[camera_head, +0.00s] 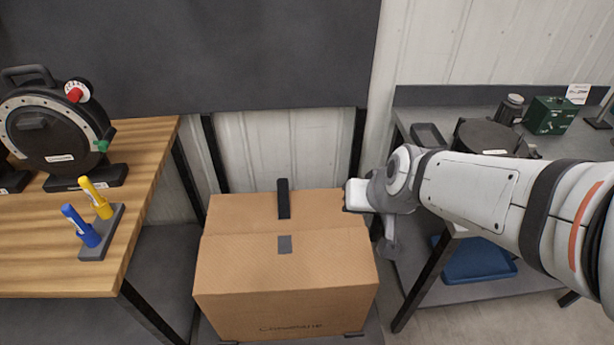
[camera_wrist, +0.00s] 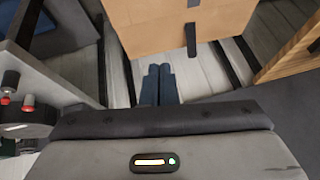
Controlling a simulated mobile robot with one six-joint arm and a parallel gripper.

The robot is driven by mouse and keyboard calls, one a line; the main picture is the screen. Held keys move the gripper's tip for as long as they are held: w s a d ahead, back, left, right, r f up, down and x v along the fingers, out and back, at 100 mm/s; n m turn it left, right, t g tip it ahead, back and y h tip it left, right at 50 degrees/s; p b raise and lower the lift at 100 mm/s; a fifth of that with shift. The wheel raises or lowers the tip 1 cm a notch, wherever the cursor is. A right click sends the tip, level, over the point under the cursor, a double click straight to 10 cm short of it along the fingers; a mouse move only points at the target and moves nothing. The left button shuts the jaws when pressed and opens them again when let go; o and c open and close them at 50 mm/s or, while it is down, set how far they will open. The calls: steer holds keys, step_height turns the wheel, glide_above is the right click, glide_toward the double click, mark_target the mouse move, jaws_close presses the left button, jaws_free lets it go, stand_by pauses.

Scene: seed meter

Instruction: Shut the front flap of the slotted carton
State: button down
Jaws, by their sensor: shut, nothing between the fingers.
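The brown slotted carton (camera_head: 290,318) stands low in the middle of the head view. Its front flap (camera_head: 240,268) lies across the near part of the top and meets the rear flap (camera_head: 240,213) at a seam. A small dark tab (camera_head: 285,245) sits at the seam. I cannot tell whether the front flap is fully flush. A black strip (camera_head: 283,198) stands at the rear flap. My gripper is at the carton's right rear corner, its fingertips hidden in the head view. In the wrist view, its fingers (camera_wrist: 158,72) are together and empty, just below the carton's edge (camera_wrist: 160,45).
A wooden table (camera_head: 150,190) with a black seed meter (camera_head: 55,130) and a blue and yellow tool holder (camera_head: 105,240) stands left. A grey bench with a green box (camera_head: 550,115) stands right, a blue tray (camera_head: 475,258) below. A ribbed wall is behind the carton.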

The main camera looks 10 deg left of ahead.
steer(key=w+a+f+t+y+b, duration=0.1)
steer(key=w+a+f+b, duration=0.2)
steer(key=a+f, duration=0.55)
steer(key=t+h+b, duration=0.2)
steer(key=t+b, duration=0.1)
steer(key=b, duration=0.3)
glide_above(290, 234)
steer(key=s, duration=0.2)
steer(key=shift+n, duration=0.4)
steer(key=f, duration=1.5)
steer(key=shift+d+f, duration=0.25)
steer(key=shift+d, duration=0.05)
steer(key=shift+w+a+f+b, duration=0.15)
steer(key=shift+f+b, duration=0.15)
steer(key=shift+f, duration=0.35)
steer(key=shift+w+d+f+b, duration=0.1)
steer(key=shift+f+b, duration=0.15)
steer(key=shift+f, duration=0.35)
steer(key=shift+w+a+f, duration=0.1)
steer(key=shift+f, duration=0.6)
steer(key=shift+w+f+b, duration=0.2)
steer(key=shift+f+b, duration=0.7)
steer(key=shift+f, duration=0.15)
steer(key=shift+r, duration=0.1)
